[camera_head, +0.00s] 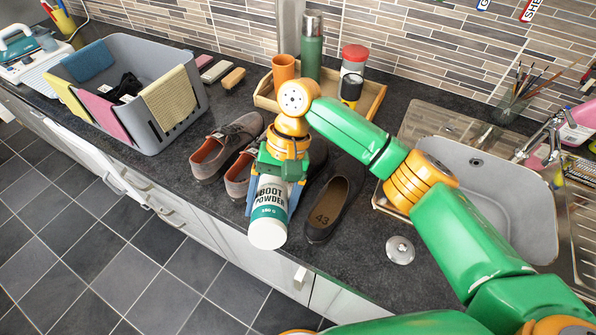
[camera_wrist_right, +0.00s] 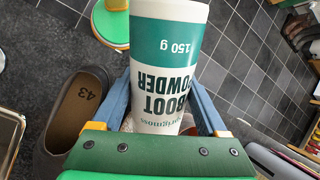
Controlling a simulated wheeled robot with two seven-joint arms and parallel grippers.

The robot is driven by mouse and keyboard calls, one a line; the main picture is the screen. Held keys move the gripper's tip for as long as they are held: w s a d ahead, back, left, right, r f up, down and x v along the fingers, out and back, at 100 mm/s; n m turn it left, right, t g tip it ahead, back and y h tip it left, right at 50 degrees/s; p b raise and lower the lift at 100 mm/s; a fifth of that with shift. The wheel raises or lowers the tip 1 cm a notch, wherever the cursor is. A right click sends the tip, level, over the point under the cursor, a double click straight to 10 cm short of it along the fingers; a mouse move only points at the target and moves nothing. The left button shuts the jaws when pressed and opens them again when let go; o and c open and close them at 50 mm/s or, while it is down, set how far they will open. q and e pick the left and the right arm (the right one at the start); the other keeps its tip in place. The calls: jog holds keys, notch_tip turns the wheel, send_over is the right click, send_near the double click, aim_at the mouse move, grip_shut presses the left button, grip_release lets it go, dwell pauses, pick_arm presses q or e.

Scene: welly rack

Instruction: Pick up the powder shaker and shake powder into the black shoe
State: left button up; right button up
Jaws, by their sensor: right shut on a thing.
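The powder shaker (camera_head: 269,210) is a white bottle with a green band and "BOOT POWDER" lettering. My right gripper (camera_head: 280,180) is shut on it, with blue fingers on both sides. The shaker is tilted, its plain white end towards the counter's front edge; its other end is hidden by the gripper. It also fills the middle of the right wrist view (camera_wrist_right: 170,65). The black shoe (camera_head: 328,208), marked 43 inside, stands on the counter just right of the shaker. It shows at the left in the wrist view (camera_wrist_right: 78,105). My left gripper is out of view.
A pair of grey-brown shoes (camera_head: 226,143) with reddish lining stands left of the gripper, one partly hidden. A wooden tray (camera_head: 372,105) with a cup, flask and jars is behind. A grey bin (camera_head: 180,120) is left, a sink (camera_head: 490,190) right. A metal disc (camera_head: 400,250) lies near the front.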

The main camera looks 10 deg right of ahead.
jog(key=shift+t+p, duration=0.4)
jog(key=shift+p, duration=0.65)
jog(key=shift+f+t+p, duration=0.2)
jog(key=shift+t+p, duration=0.1)
jog(key=shift+p, duration=0.05)
jog(key=shift+s+f+t, duration=0.15)
jog(key=shift+f+t, duration=0.2)
jog(key=shift+t, duration=0.05)
jog(key=shift+f+t, duration=0.3)
jog(key=shift+t, duration=0.1)
jog(key=shift+f+n+t, duration=0.3)
jog(key=shift+f+t, duration=0.05)
jog(key=shift+t, duration=0.45)
jog(key=shift+w+t+h, duration=0.2)
jog(key=shift+t+h, duration=0.2)
jog(key=shift+t, duration=0.6)
jog(key=t, duration=0.1)
jog(key=w+t, duration=0.1)
jog(key=t, duration=0.1)
jog(key=shift+r+n, duration=0.4)
jog(key=shift+w, duration=0.1)
